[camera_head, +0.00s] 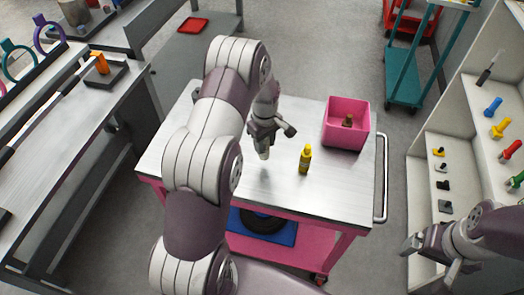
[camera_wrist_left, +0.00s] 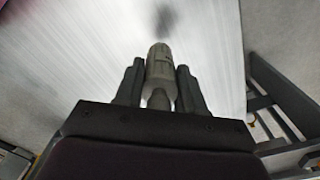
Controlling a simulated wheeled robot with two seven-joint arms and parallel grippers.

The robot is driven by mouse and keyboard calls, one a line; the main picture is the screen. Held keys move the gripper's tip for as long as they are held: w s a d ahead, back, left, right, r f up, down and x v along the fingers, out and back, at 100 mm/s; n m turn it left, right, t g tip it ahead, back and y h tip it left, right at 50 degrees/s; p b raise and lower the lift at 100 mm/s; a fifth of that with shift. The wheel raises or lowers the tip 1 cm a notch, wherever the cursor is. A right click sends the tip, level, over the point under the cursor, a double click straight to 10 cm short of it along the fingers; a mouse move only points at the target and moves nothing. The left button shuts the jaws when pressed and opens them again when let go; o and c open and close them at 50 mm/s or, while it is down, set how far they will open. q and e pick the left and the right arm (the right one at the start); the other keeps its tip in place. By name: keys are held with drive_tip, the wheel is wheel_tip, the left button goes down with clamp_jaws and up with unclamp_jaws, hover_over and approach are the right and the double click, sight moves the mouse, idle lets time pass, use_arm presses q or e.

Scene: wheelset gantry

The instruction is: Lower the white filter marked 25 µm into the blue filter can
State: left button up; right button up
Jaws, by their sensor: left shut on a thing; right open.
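My left gripper (camera_head: 262,130) is shut on a pale grey cylindrical part (camera_head: 263,150) and holds it upright or nearly so over the metal top of the pink cart. In the left wrist view the same part (camera_wrist_left: 160,68) sits between the two dark fingers (camera_wrist_left: 160,85); no 25 µm mark can be read on it, so I cannot tell whether it is the white filter. No blue filter can is recognisable in either view. My right gripper (camera_head: 412,244) is open and empty at the lower right, by the shelf unit.
The pink cart's top (camera_head: 337,192) holds a yellow bottle (camera_head: 305,158) and a pink bin (camera_head: 346,132) with a small brown thing inside. A blue tray (camera_head: 275,231) with a black ring is on the lower shelf. A grey workbench (camera_head: 75,120) stands left; shelves (camera_head: 450,130) stand right.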

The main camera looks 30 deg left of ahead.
use_arm(q)
drive_tip(key=d+r, duration=0.1)
drive_tip(key=d, duration=0.2)
drive_tip(key=s+d+r+b, duration=0.1)
drive_tip(key=d+r, duration=0.1)
drive_tip(key=d, duration=0.1)
drive_tip(key=s+d+r+b, duration=0.1)
drive_tip(key=d+r, duration=0.1)
drive_tip(key=d, duration=0.1)
drive_tip(key=shift+d+r, duration=0.15)
drive_tip(key=shift+d, duration=0.05)
drive_tip(key=shift+c, duration=0.5)
drive_tip(key=a+r+p, duration=0.4)
drive_tip(key=a+r, duration=0.1)
drive_tip(key=a, duration=0.3)
drive_tip(key=a+r+p, duration=0.4)
drive_tip(key=a+p, duration=0.1)
drive_tip(key=a, duration=0.3)
drive_tip(key=a+f+p, duration=0.1)
drive_tip(key=a+p, duration=0.1)
drive_tip(key=a, duration=1.4)
drive_tip(key=shift+s+f, duration=0.15)
drive_tip(key=shift+a+f, duration=0.1)
drive_tip(key=shift+f, duration=0.05)
wheel_tip(320, 180, down, 9)
drive_tip(key=b, duration=0.5)
drive_tip(key=shift+b, duration=0.3)
